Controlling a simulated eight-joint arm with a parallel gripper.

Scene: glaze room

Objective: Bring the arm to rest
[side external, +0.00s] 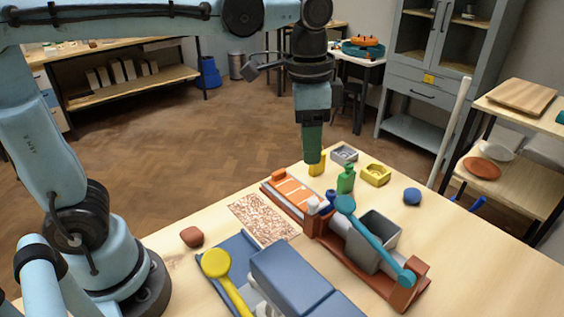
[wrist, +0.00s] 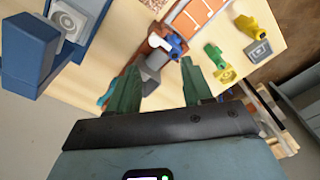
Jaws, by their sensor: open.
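My gripper (side external: 312,158) hangs from my arm, pointing down above the far part of the table, behind the terracotta rack in the side view. The wrist view shows its two green fingers (wrist: 160,82) spread apart with nothing held between them. A grey bin (wrist: 153,64) shows beyond the gap. In the side view, a green bottle (side external: 346,180) and a yellow bottle (side external: 317,166) stand close below and beside the fingertips. I cannot tell the exact clearance from them.
A blue case (side external: 290,272), yellow ladle (side external: 216,263), speckled mat (side external: 262,218) and reddish lump (side external: 192,236) lie nearer. A blue lump (side external: 412,196) sits right. Open floor lies behind.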

